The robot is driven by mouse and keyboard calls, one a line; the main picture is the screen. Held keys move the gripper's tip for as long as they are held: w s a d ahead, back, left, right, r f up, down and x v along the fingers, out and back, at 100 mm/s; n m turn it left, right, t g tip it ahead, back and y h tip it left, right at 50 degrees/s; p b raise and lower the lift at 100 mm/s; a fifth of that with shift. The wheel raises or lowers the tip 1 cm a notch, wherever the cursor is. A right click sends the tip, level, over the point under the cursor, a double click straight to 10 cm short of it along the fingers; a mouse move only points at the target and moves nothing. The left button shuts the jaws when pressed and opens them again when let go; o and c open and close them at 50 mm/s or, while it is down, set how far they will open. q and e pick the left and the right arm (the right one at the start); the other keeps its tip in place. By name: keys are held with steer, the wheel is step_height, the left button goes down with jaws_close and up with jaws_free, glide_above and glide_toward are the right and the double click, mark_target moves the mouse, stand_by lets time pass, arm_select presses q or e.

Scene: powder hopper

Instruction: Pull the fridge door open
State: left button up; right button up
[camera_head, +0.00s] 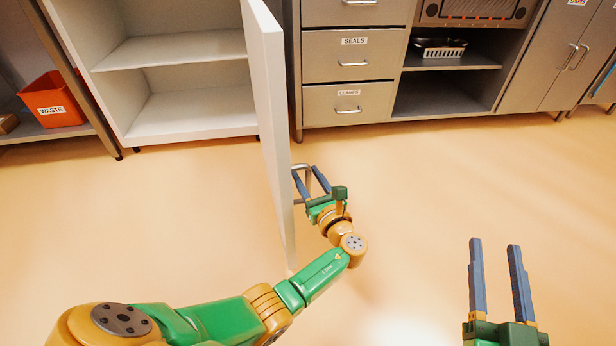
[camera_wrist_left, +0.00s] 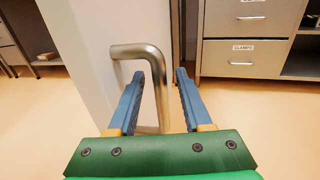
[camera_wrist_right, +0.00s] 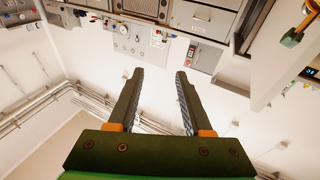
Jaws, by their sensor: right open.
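The white fridge (camera_head: 180,52) stands at the upper left in the head view, with its shelves in view and empty. Its door (camera_head: 267,110) stands wide open, edge-on, pointing toward me. The grey metal bar handle (camera_wrist_left: 161,92) is on the door's right face and shows also in the head view (camera_head: 306,168). My left gripper (camera_head: 309,177) is open at the handle, with the bar between its two fingers and a visible gap on the right finger's side. My right gripper (camera_head: 495,242) is open and empty above the floor at the lower right.
A grey drawer cabinet (camera_head: 384,14) stands right of the fridge, with a shelf unit (camera_head: 428,98) holding a basket (camera_head: 440,50). An orange waste bin (camera_head: 52,97) sits on a shelf at the left. The floor (camera_head: 430,190) right of the door is clear.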

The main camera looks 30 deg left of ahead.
arm_select(q)
steer(key=shift+s+d, duration=0.1)
steer(key=shift+d, duration=0.1)
steer(key=p+v, duration=0.1)
steer(key=v, duration=0.1)
steer(key=shift+s+d+r, duration=0.1)
steer(key=shift+s+d, duration=0.1)
steer(key=p+v, duration=0.1)
steer(key=v, duration=0.2)
steer(key=shift+s+d, duration=0.2)
steer(key=shift+d, duration=0.05)
steer(key=shift+s+d, duration=0.15)
arm_select(e)
steer(key=s+d+f+g+h, duration=0.1)
steer(key=s+f+g, duration=0.1)
steer(key=f+g, duration=0.2)
steer(key=s+d+f+g+h, duration=0.1)
steer(key=f+g, duration=0.3)
steer(key=f, duration=0.6)
steer(key=shift+s+d+f+m+g+h, duration=0.15)
steer(key=shift+s+d+m+g+h, duration=0.15)
steer(key=shift+s+m, duration=0.1)
